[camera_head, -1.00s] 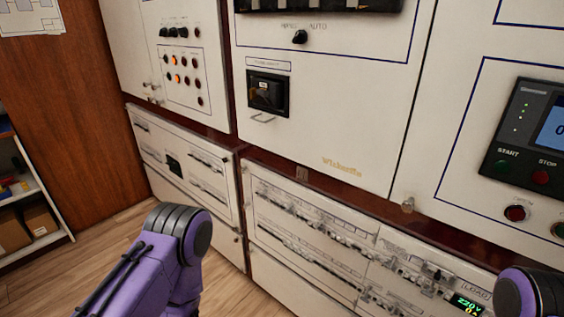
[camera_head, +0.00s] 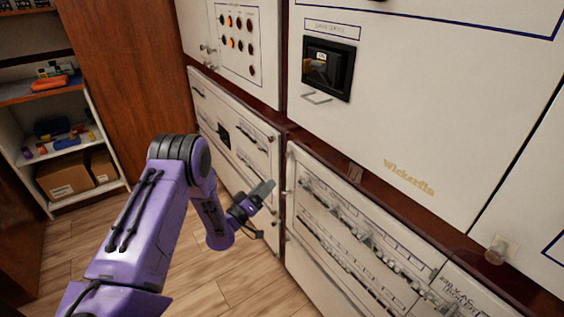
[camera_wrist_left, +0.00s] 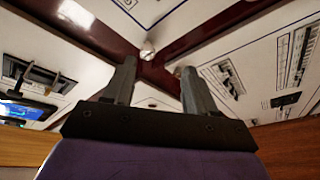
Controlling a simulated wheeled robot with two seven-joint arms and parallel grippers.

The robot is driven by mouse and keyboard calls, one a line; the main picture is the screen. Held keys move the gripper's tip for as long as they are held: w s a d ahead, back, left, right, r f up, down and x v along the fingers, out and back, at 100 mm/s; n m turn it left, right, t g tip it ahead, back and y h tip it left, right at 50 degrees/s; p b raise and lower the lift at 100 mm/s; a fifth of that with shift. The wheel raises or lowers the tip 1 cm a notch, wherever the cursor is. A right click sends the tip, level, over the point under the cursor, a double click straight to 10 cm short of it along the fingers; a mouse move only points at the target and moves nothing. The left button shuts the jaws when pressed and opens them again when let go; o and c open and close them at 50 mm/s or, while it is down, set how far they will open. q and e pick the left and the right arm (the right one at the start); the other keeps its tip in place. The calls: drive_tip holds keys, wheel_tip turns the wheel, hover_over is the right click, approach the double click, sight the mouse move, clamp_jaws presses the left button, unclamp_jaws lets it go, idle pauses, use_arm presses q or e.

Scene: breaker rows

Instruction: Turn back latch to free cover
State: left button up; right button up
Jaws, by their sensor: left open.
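My left gripper (camera_head: 264,192) is open and empty, in front of the gap between two lower white breaker covers. The right-hand cover (camera_head: 335,172) has rows of breakers; the left-hand cover (camera_head: 215,97) has dark slots. Small pale knob-like latches sit at panel edges: one (camera_head: 288,192) at the right-hand cover's left edge, close beyond my fingertips, and a larger one (camera_head: 500,248) at the lower right. I cannot tell which is the task's latch. In the left wrist view, my open fingers (camera_wrist_left: 158,66) point toward a round pale knob (camera_wrist_left: 147,50), apart from it. My right gripper is out of view.
Shelves (camera_head: 62,148) with boxes stand at the left beside a brown wooden panel (camera_head: 140,60). The wooden floor (camera_head: 235,285) is clear.

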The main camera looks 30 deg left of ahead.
sight(284, 156)
use_arm(q)
drive_tip(key=shift+m+t+h, duration=0.3)
drive_tip(key=shift+t+h, duration=0.1)
drive_tip(key=shift+h, duration=0.2)
drive_tip(key=x, duration=0.4)
drive_tip(key=a+r+x, duration=0.1)
drive_tip(key=x, duration=0.2)
drive_tip(key=r+p+x, duration=0.1)
drive_tip(key=x, duration=0.3)
drive_tip(key=shift+a+r, duration=0.2)
drive_tip(key=c, duration=1.1)
